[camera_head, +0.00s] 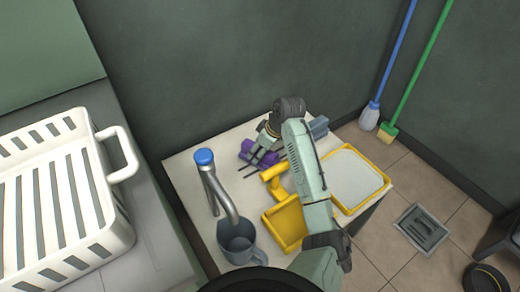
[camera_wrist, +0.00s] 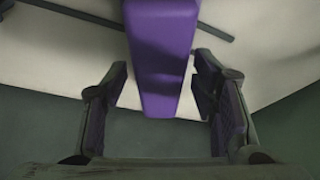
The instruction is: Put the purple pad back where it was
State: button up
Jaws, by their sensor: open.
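The purple pad (camera_head: 258,153) lies on the white counter near the back wall in the head view. In the wrist view the purple pad (camera_wrist: 161,60) is large and upright in the picture, with its near end between my fingers. My gripper (camera_head: 266,158) is over the pad in the head view, and the arm hides some of the area. In the wrist view my gripper (camera_wrist: 161,95) is open, with one finger on each side of the pad and visible gaps between them.
A yellow dustpan (camera_head: 286,222), a yellow-rimmed tray (camera_head: 352,178) and a grey-blue block (camera_head: 318,127) are close to my arm. A tap (camera_head: 213,185) stands over a grey mug (camera_head: 238,240). A white rack (camera_head: 60,190) is at left. Dark bars (camera_wrist: 205,20) lie on the counter.

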jog(key=shift+d+r, duration=0.1)
jog(key=shift+r, duration=0.6)
jog(key=v, duration=1.1)
jog(key=shift+r, duration=0.2)
